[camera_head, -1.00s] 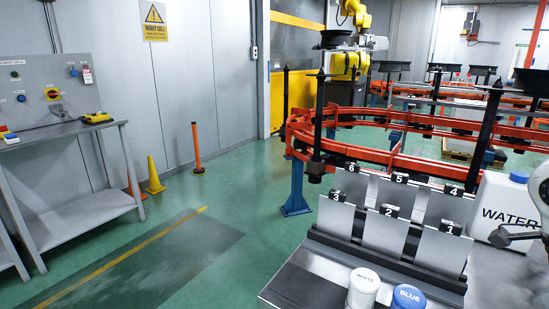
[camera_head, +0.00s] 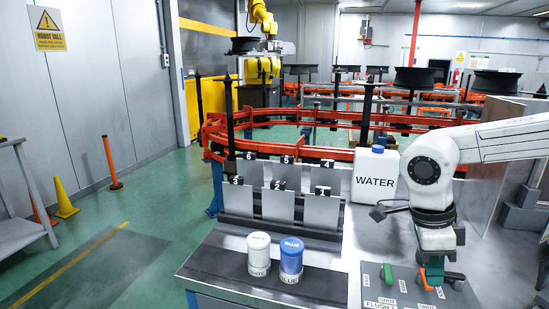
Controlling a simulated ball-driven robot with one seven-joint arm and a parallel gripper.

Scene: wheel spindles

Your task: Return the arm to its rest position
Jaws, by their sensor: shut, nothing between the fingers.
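My white arm (camera_head: 490,145) reaches in from the right edge and bends down at the wrist. My gripper (camera_head: 436,268) points down over a grey panel (camera_head: 400,275) at the lower right. It is shut and empty, and its fingertips are hard to tell apart from the parts under it. A green part and an orange part (camera_head: 425,281) show just under and beside the gripper. Whether the gripper touches them I cannot tell. A dark piece (camera_head: 379,213) sticks out to the left of my wrist.
The bench holds a white pot (camera_head: 259,254), a blue pot (camera_head: 291,258), numbered grey plates (camera_head: 279,205) and a WATER jug (camera_head: 376,178). A red rail (camera_head: 270,115) and dark spindles stand behind. Grey blocks (camera_head: 525,212) lie at right. Green floor (camera_head: 120,215) is open at left.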

